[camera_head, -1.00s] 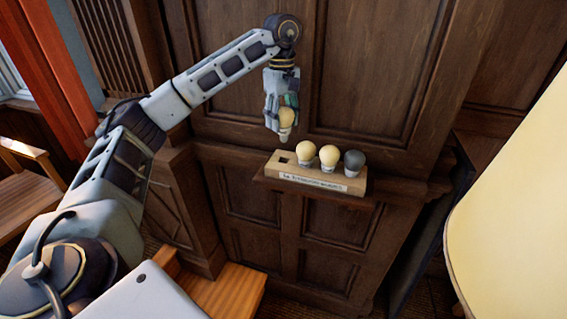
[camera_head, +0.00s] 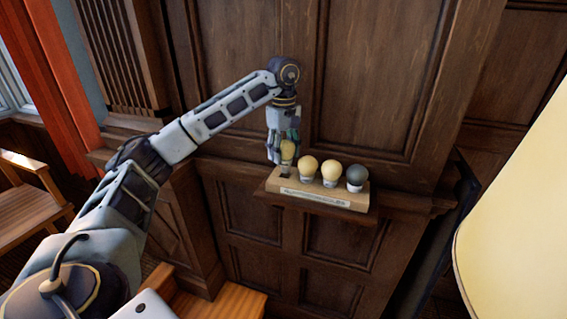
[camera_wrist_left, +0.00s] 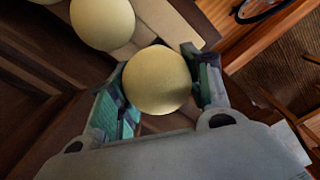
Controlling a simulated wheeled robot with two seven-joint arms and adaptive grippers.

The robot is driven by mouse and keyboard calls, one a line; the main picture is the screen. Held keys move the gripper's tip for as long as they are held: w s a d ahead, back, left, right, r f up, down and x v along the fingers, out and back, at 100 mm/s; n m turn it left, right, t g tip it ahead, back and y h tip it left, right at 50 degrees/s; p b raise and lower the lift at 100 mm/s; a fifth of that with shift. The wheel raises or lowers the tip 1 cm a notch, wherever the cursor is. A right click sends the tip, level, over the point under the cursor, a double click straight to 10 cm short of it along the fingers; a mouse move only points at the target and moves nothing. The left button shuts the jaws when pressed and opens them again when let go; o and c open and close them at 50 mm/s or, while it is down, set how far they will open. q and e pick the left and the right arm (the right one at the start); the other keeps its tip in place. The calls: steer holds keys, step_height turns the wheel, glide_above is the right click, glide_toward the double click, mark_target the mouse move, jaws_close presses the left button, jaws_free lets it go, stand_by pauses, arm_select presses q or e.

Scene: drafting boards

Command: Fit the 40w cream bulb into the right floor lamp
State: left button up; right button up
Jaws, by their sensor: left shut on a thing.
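A cream bulb (camera_head: 288,151) is held in my left gripper (camera_head: 284,160), over the left end of a pale wooden rack (camera_head: 325,198). In the left wrist view the fingers close on both sides of this round cream bulb (camera_wrist_left: 157,80). Its base is hidden there, and I cannot tell whether it touches the rack. Two more cream bulbs (camera_head: 308,165) (camera_head: 331,171) and a dark grey bulb (camera_head: 356,174) stand upright in the rack. A large cream lampshade (camera_head: 520,215) fills the right edge; its socket is not visible. My right gripper is out of view.
The rack sits on a narrow dark ledge (camera_head: 400,206) against a panelled wooden wall (camera_head: 375,85). The space between rack and shade is clear.

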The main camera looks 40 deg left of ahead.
mark_target(283, 162)
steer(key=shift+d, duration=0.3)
arm_select(q)
steer(key=shift+f, duration=1.85)
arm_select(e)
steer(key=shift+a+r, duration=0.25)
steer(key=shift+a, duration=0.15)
arm_select(q)
steer(key=shift+f, duration=0.25)
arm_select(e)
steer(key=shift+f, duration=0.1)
arm_select(q)
steer(key=o, duration=0.8)
steer(key=shift+c, duration=0.2)
steer(key=shift+o, duration=0.2)
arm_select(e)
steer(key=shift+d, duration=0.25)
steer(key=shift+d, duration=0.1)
